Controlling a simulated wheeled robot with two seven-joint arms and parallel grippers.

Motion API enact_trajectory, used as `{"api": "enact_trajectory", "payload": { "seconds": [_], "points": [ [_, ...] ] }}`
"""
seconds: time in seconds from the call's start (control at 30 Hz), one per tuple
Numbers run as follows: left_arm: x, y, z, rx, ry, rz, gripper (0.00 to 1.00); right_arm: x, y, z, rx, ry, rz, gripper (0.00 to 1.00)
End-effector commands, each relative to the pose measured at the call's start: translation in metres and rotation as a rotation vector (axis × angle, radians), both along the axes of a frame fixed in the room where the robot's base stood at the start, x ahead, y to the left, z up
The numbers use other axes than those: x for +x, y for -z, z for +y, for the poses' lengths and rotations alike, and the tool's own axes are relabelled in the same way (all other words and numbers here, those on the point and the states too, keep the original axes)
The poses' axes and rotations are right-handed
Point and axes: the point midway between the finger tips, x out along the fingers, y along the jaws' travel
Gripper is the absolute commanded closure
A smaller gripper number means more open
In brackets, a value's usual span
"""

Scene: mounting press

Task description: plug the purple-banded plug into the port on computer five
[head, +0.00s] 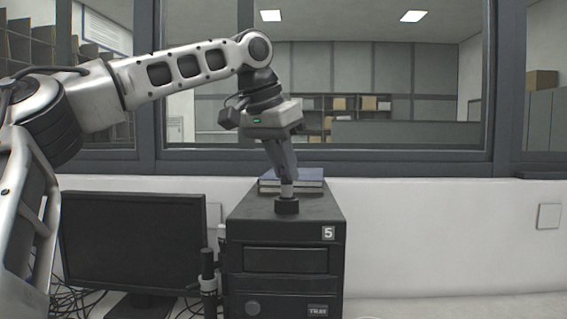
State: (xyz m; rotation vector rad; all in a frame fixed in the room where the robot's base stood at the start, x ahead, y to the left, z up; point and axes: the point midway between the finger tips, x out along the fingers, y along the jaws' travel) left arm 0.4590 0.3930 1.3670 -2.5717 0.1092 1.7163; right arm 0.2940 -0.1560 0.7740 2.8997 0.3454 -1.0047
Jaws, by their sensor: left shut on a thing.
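The computer marked 5 (328,233) is a dark tower case standing in the middle of the head view. My left gripper (287,178) points down over its top, shut on a small pale plug-like piece (287,191). A short black collar (287,207) sits directly below that piece, at the top of the case. I cannot tell whether the collar is part of the plug or the port. No purple band shows, and the fingers hide part of the held piece. My right gripper is not in view.
A dark monitor (133,240) stands left of the computer, with loose cables beside it. An upright black-and-pale object (208,272) stands close to the case's left side. Books (300,180) lie on the case behind my gripper. The area right of the case looks clear.

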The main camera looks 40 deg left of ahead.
Motion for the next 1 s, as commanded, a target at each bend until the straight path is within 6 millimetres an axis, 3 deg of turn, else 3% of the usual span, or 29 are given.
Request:
{"api": "enact_trajectory", "payload": {
  "seconds": [0.6, 1.0],
  "points": [
    [0.000, 0.019, 0.000, -0.001, 0.000, -0.001, 0.98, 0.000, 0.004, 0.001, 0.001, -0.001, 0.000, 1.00],
    [0.000, 0.020, 0.000, 0.000, 0.000, -0.001, 0.98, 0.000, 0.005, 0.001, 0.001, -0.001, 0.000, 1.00]
  ]
}}
